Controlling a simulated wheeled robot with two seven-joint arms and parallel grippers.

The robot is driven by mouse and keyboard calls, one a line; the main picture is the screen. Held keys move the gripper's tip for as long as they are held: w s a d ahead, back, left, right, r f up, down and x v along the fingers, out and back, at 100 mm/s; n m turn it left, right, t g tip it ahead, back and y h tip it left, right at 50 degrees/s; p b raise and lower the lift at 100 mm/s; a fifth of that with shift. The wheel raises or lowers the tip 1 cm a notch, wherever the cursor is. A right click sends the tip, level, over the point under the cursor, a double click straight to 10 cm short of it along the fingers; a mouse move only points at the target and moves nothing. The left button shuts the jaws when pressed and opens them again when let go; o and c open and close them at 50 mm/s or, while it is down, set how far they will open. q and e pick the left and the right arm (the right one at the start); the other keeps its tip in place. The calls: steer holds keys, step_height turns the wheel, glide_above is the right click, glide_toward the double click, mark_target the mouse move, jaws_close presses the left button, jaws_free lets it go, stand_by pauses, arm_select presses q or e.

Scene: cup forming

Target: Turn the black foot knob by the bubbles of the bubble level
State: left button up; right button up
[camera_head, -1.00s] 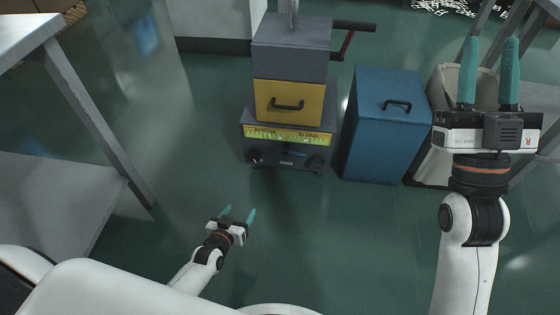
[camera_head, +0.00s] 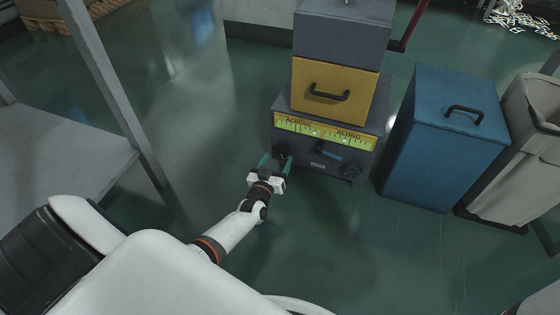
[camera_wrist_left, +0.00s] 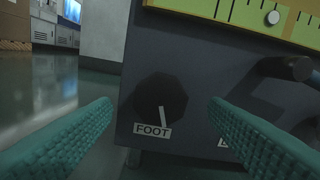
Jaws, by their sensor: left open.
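The black foot knob (camera_wrist_left: 158,92) is a faceted dial on the dark grey front of the machine. Its white pointer line points almost straight down to the FOOT label. In the head view the knob (camera_head: 282,149) is at the machine's lower left. The yellow-green bubble level (camera_head: 328,133), marked ACROSS and ALONG, runs above it; in the left wrist view one pale round bubble (camera_wrist_left: 272,17) shows. My left gripper (camera_head: 275,163) is open, facing the knob. In the left wrist view its teal fingers lie on either side of the knob, apart from it. My right gripper is out of view.
A black lever (camera_head: 327,153) and a second dark knob (camera_head: 352,169) sit right of the foot knob. A yellow drawer (camera_head: 335,90) is above the level. A blue cabinet (camera_head: 443,140) stands right. A grey table (camera_head: 62,150) is left; floor between is clear.

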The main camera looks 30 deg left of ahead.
mark_target(282, 151)
arm_select(q)
steer(key=shift+w+a+f, duration=0.2)
steer(key=shift+w, duration=0.5)
steer(key=shift+w+a+r+b, duration=0.1)
steer(key=shift+w+b, duration=0.15)
steer(key=shift+w, duration=0.1)
steer(key=shift+w+a+r+b, duration=0.1)
steer(key=shift+w+b, duration=0.15)
steer(key=shift+w, duration=0.1)
steer(key=shift+c, duration=0.4)
steer(key=c, duration=0.9)
steer(key=n, duration=0.4)
steer(key=shift+n, duration=0.4)
steer(key=n+b, duration=0.1)
steer(key=n, duration=0.3)
steer(key=shift+n, duration=0.3)
